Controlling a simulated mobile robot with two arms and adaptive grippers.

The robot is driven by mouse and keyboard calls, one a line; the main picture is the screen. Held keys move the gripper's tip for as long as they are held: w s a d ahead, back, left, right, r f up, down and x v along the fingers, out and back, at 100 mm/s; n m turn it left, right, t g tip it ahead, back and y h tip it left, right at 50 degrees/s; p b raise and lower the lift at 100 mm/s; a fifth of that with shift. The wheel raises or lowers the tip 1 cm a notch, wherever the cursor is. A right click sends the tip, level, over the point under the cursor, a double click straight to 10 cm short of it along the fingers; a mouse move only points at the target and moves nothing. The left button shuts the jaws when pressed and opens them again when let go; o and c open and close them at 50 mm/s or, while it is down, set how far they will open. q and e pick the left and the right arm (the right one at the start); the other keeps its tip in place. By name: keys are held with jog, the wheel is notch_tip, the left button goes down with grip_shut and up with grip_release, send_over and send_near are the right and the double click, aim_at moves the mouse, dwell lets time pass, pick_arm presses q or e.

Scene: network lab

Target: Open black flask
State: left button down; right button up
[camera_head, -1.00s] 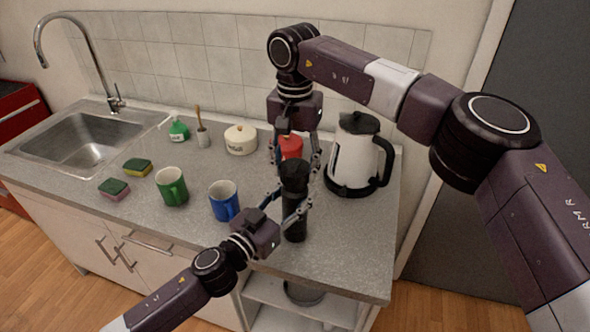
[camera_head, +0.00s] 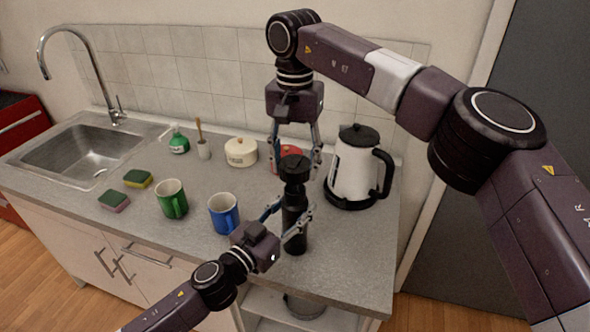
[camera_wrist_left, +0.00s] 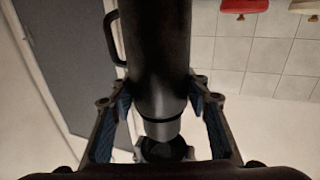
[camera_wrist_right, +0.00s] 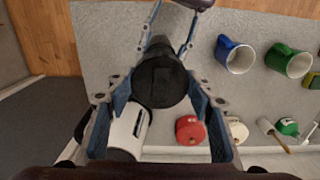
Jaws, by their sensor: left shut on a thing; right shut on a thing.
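The black flask (camera_head: 294,222) stands upright near the counter's front right edge. My left gripper (camera_head: 291,214) is shut around its body from the front; its fingers also flank the flask in the left wrist view (camera_wrist_left: 160,95). The black cap (camera_head: 295,168) is at the top, with my right gripper (camera_head: 297,158) shut on it from above. In the right wrist view the cap (camera_wrist_right: 160,80) sits between the two fingers. In the left wrist view a lighter grey neck (camera_wrist_left: 162,127) shows between the dark body and the cap (camera_wrist_left: 165,150).
A white kettle (camera_head: 352,165) stands close to the right, and a red container (camera_head: 288,155) is behind the flask. Blue mug (camera_head: 223,212), green mug (camera_head: 171,198) and sponges (camera_head: 115,200) are to the left. The counter's front edge is near the flask.

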pick_arm(q)
jog(key=c, duration=1)
grip_release()
